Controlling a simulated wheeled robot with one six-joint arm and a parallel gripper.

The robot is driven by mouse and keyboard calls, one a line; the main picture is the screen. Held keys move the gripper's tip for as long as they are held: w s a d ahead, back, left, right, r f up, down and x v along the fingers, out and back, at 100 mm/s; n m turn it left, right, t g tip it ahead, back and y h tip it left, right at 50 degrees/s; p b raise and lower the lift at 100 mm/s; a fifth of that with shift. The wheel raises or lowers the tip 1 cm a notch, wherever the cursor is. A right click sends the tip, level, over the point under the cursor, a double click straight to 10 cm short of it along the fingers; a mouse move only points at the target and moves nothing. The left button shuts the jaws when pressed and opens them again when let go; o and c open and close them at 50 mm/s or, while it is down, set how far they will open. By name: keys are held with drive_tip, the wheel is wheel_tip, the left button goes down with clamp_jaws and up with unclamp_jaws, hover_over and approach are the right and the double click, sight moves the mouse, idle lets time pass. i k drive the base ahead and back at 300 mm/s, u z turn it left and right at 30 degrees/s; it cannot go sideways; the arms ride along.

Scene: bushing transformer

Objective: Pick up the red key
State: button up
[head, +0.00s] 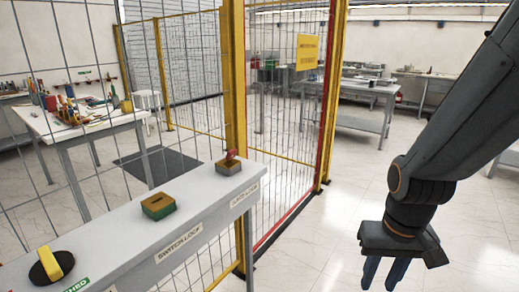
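The red key (230,155) stands upright in a small brown-grey block (228,167) near the far right end of the narrow grey bench (110,240). My gripper (383,282) hangs pointing down at the lower right, well to the right of the key and apart from it. Its two blue-grey fingers are spread with a gap between them, and nothing shows in the gap. The lowest part of the fingers is close to the bottom edge of the picture.
The bench also holds a green-and-yellow block (158,206) and a yellow handle on a black disc (50,265). A mesh fence with a yellow post (234,85) stands right behind the bench. The floor (315,240) between bench and gripper is clear.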

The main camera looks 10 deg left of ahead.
sight(231, 154)
drive_tip(key=z, duration=0.1)
drive_tip(key=i, duration=0.65)
drive_tip(key=u, duration=0.55)
drive_tip(key=i, duration=0.65)
drive_tip(key=u, duration=0.45)
